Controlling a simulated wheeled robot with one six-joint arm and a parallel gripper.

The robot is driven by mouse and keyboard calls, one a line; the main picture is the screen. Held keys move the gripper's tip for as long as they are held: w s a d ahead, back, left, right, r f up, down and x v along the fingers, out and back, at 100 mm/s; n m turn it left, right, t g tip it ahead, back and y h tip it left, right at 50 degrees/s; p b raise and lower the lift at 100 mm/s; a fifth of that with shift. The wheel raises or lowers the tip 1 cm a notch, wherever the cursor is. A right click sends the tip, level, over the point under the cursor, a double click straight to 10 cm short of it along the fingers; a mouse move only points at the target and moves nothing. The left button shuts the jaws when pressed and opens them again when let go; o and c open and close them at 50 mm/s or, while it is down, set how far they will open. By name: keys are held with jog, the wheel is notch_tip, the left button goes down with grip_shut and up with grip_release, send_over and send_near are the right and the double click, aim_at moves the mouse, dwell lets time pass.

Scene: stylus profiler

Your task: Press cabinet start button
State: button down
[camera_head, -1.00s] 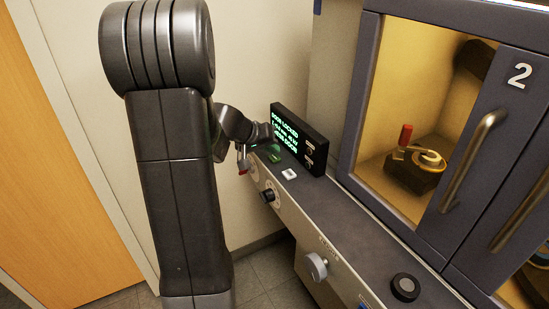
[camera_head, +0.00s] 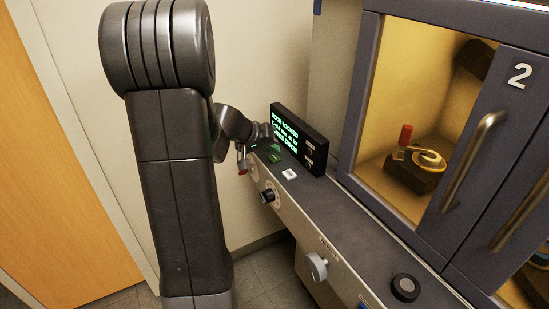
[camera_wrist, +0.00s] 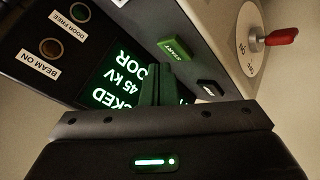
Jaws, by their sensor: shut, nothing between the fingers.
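The green start button (camera_wrist: 174,48), lettered START, shows in the wrist view just beyond my fingertips. In the head view it is a small green spot (camera_head: 274,157) on the cabinet's front ledge, in front of the display. My gripper (camera_wrist: 154,72) is shut and empty. Its fingertips point toward the button and appear close to it; whether they touch cannot be told. The display (camera_wrist: 122,75) with green text is partly hidden behind the fingers. In the head view my fingers are hard to make out beside the display.
The black display box (camera_head: 300,140) stands behind the button. A white-topped square button (camera_head: 289,174) sits to its right. A red-handled dial (camera_wrist: 280,37) is on the front face. A grey knob (camera_head: 316,266) and a round black button (camera_head: 405,287) are further right. The cabinet door (camera_head: 470,150) is shut.

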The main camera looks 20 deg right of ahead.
aim_at(272, 159)
jog(key=shift+f+b, duration=0.85)
jog(key=shift+b, duration=0.65)
dwell(0.8)
jog(key=shift+r, duration=0.15)
jog(key=shift+r+p, duration=0.3)
jog(key=shift+r, duration=0.4)
jog(key=shift+r, duration=0.1)
jog(key=shift+r+p, duration=1.35)
jog(key=shift+r, duration=1.05)
